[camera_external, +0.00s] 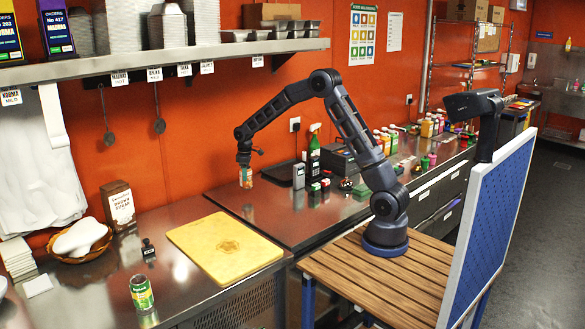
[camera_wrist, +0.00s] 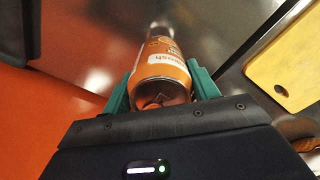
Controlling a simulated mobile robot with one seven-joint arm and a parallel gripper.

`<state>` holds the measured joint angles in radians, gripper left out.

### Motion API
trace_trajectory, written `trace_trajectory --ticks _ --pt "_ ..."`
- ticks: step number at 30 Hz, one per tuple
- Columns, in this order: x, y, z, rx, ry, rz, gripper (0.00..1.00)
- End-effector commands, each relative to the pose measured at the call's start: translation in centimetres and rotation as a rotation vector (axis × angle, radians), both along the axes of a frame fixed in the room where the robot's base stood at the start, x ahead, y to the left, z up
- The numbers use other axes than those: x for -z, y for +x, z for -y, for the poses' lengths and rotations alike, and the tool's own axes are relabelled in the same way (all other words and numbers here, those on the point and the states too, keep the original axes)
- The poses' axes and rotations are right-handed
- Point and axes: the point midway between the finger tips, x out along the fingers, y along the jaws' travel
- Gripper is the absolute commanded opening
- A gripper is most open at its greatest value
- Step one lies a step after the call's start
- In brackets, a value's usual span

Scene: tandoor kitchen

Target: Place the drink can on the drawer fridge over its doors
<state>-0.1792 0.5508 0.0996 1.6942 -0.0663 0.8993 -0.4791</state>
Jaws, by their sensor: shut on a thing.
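My gripper (camera_external: 245,160) hangs down over the left end of the raised middle steel counter (camera_external: 275,211), near the back wall. It is shut on an orange drink can (camera_wrist: 163,75), which hangs below it (camera_external: 246,178). In the wrist view the can is between the two teal fingers (camera_wrist: 162,90), with its end towards the camera. I cannot tell whether the can's far end touches the steel. Drawer fronts (camera_external: 436,196) show at the right of this counter. A lower steel counter (camera_external: 190,288) with a vent grille is at the left; I cannot tell which unit is the drawer fridge.
A yellow cutting board (camera_external: 226,247) lies on the left counter, with a green can (camera_external: 141,291), a basket (camera_external: 82,244) and a brown box (camera_external: 118,205). A green spray bottle (camera_external: 314,152) and small items stand right of my gripper. A shelf (camera_external: 180,57) overhangs the left.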

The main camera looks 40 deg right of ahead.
Motion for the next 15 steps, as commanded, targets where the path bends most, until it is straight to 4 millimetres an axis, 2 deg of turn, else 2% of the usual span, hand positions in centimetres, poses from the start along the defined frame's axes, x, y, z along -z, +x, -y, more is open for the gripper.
trace_trajectory --ticks 7,15 --pt "1.4 0.0 0.0 0.000 -0.001 -0.001 0.21" --pt "4.7 0.0 0.0 -0.001 0.000 -0.001 0.21"
